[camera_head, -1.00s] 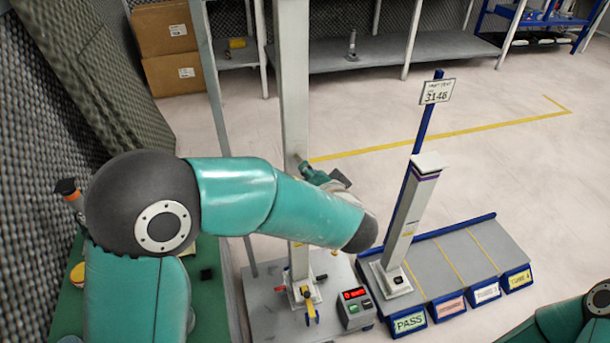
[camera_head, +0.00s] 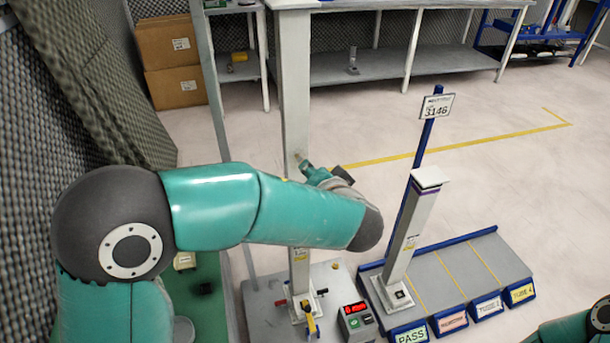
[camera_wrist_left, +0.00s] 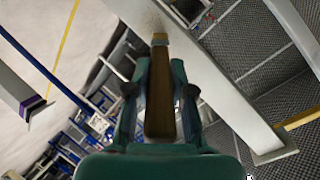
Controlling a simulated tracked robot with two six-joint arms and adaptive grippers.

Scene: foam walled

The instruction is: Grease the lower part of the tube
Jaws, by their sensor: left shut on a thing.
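The tube (camera_head: 296,110) is a tall, light grey square column standing upright on a base plate (camera_head: 255,308) with small clamps at its foot. My left gripper (camera_head: 314,172) is beside the tube, well above its foot. In the left wrist view my left gripper (camera_wrist_left: 160,78) is shut on a brush (camera_wrist_left: 160,105) with a brown wooden handle. The brush's bristles (camera_wrist_left: 156,22) point at the tube's face (camera_wrist_left: 205,70) and seem to meet it; exact contact cannot be told. No grease is clearly visible. My right gripper is out of view.
A control box with a red display (camera_head: 357,319) sits beside the tube's foot. To the right, a shorter square tube (camera_head: 408,235) stands on a rack with labelled lanes (camera_head: 450,280) and a sign post (camera_head: 427,130). A foam wall (camera_head: 80,90) is left.

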